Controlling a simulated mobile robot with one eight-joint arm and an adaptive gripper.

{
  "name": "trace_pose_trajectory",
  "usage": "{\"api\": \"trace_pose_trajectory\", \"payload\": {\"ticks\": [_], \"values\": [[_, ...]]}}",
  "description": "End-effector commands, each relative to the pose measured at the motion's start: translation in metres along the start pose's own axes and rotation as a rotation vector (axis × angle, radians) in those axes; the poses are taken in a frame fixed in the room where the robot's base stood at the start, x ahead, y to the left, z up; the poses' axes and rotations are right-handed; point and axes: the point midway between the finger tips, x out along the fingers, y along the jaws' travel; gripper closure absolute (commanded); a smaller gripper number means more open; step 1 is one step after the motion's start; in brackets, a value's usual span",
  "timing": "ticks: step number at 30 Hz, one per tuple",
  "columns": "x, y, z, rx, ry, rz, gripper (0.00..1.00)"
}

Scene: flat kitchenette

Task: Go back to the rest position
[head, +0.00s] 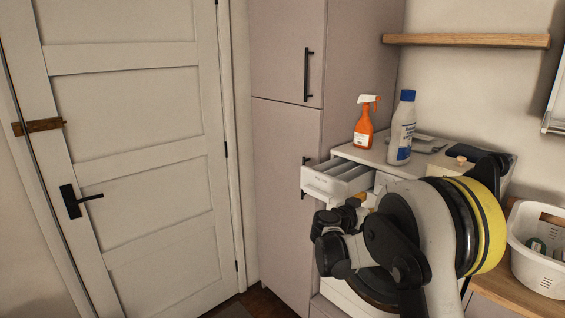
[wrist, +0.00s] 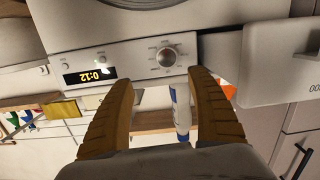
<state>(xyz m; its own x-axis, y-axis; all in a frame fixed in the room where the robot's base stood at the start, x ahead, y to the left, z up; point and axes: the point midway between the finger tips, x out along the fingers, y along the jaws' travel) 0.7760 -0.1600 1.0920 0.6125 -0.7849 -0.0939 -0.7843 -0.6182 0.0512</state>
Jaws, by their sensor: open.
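My gripper (wrist: 161,76) is open and empty in the wrist view, its two tan fingers spread apart in front of the washing machine's control panel (wrist: 135,62). The wrist picture is upside down. In the head view my arm is bent in front of the washing machine (head: 408,171) and largely hides its front; I cannot make out the fingers clearly there. The detergent drawer (head: 322,184) is pulled out, and it also shows at the right in the wrist view (wrist: 275,72).
An orange spray bottle (head: 362,139) and a white bottle with a blue cap (head: 402,130) stand on the machine's top. A white laundry basket (head: 541,262) is at the right. A tall cabinet (head: 287,150) and a closed door (head: 135,130) are left. A wooden shelf (head: 465,40) hangs above.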

Motion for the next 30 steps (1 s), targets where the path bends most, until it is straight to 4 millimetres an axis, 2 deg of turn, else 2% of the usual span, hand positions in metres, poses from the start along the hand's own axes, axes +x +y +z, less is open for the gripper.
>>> {"api": "trace_pose_trajectory", "payload": {"ticks": [1,4,11,18,24,27,30], "values": [[-0.009,0.013,-0.009,-0.021,-0.046,-0.004,0.33],[-0.034,0.042,-0.021,-0.085,-0.168,-0.03,0.33],[-0.115,0.109,-0.024,-0.225,-0.433,-0.165,0.33],[-0.224,0.173,0.005,-0.34,-0.645,-0.401,0.33],[-0.314,0.209,0.042,-0.398,-0.745,-0.636,0.33],[-0.346,0.218,0.058,-0.411,-0.764,-0.729,0.33],[-0.366,0.223,0.068,-0.417,-0.772,-0.792,0.33]]}}
